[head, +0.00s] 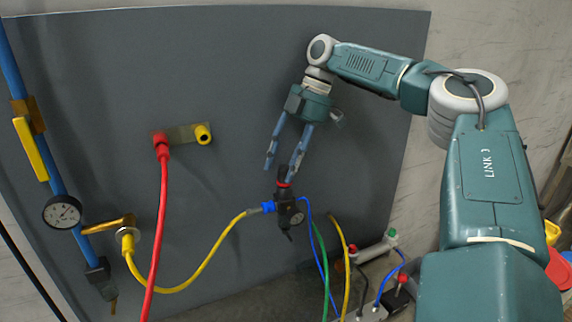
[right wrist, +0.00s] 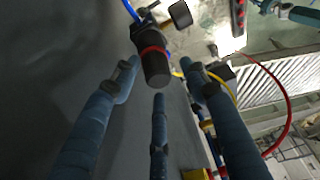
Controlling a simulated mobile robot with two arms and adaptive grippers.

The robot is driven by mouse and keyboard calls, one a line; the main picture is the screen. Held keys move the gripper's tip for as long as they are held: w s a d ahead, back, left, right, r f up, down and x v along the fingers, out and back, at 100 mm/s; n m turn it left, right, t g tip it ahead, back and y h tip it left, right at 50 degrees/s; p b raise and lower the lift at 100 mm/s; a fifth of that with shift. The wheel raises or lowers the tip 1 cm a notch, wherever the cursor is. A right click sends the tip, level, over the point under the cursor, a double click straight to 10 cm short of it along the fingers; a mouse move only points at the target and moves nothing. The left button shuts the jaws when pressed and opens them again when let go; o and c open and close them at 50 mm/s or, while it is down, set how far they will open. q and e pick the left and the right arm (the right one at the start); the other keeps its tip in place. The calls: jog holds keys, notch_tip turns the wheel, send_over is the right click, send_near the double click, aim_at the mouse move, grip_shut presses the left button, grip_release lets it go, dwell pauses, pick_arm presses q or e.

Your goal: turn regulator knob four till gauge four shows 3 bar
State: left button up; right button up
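The regulator (head: 289,214) hangs on the grey panel with its black knob (head: 282,174) on top and a red ring below the knob. The knob with its red ring also shows in the right wrist view (right wrist: 155,68). A small gauge (head: 298,218) sits on the regulator's front; its reading is too small to make out. In the right wrist view the gauge (right wrist: 181,14) is turned away. My right gripper (head: 281,172) points down over the knob, its blue fingers spread apart around the knob's end, with gaps visible. Contact is not evident. My left gripper is not in view.
A yellow hose (head: 204,268) joins the regulator's left side by a blue fitting. A red hose (head: 157,235) hangs further left. Another dial (head: 62,212) sits on a blue pipe. A box with coloured buttons (head: 375,248) stands at lower right. The panel above the yellow hose is mostly bare.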

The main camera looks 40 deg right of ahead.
jog(key=shift+d+r, duration=0.15)
jog(key=v, duration=1.1)
jog(key=shift+r, duration=0.3)
jog(key=shift+s, duration=0.1)
jog(key=s+a+f+m+t+h+b, duration=0.1)
jog(key=a+m+h+b, duration=0.15)
jog(key=m, duration=0.65)
jog(key=s+a+m+t+h+b, duration=0.1)
jog(key=s+a+m+t+h, duration=0.2)
jog(key=m, duration=0.6)
jog(key=shift+g, duration=0.6)
jog(key=p+x, duration=0.1)
jog(key=x, duration=0.2)
jog(key=p+x, duration=0.1)
jog(key=x, duration=0.2)
jog(key=w+p+x, duration=0.1)
jog(key=x, duration=0.3)
jog(key=shift+a+r, duration=0.1)
jog(key=shift+w+f, duration=0.25)
jog(key=shift+f, duration=0.3)
